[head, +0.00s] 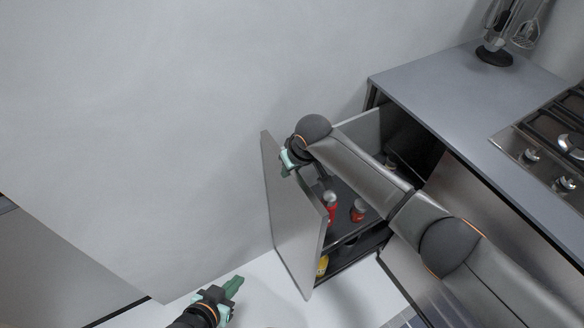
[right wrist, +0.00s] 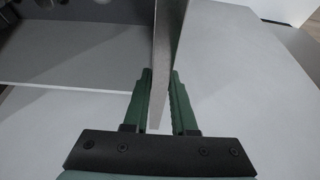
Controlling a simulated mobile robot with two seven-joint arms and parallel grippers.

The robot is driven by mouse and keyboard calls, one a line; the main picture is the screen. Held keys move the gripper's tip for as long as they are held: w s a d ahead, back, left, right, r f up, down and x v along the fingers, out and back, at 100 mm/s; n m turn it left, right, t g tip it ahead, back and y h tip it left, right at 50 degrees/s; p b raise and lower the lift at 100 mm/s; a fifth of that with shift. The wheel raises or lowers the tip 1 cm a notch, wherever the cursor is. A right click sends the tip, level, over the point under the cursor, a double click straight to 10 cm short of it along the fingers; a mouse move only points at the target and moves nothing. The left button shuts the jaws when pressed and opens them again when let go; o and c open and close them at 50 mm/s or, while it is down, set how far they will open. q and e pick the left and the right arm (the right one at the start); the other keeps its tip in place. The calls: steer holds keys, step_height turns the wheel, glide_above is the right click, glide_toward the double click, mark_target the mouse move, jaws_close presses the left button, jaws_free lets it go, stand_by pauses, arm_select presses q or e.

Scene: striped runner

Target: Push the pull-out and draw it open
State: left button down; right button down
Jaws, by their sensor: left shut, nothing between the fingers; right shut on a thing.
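The pull-out (head: 292,222) stands open from under the counter, with its grey front panel out at the left and its inside showing behind. My right gripper (head: 288,160) is at the top of the panel, with my right arm reaching across the opening. In the right wrist view the green fingers (right wrist: 160,88) are shut on the thin edge of the panel (right wrist: 169,38), one on each side. My left gripper (head: 232,287) is shut and empty, low in the head view, left of the panel and apart from it.
A red bottle (head: 330,207) and a red-and-grey jar (head: 358,210) stand inside the pull-out, with a yellow item (head: 322,265) lower down. The grey counter (head: 450,100) carries a utensil holder (head: 495,52) and a gas hob (head: 550,145). A bare wall is at the left.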

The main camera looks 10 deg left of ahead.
steer(key=c, duration=0.7)
jaws_free()
steer(key=p+v, duration=0.1)
steer(key=v, duration=1.1)
steer(key=shift+s+r, duration=0.1)
steer(key=shift+r, duration=0.15)
steer(key=shift+s+f, duration=0.1)
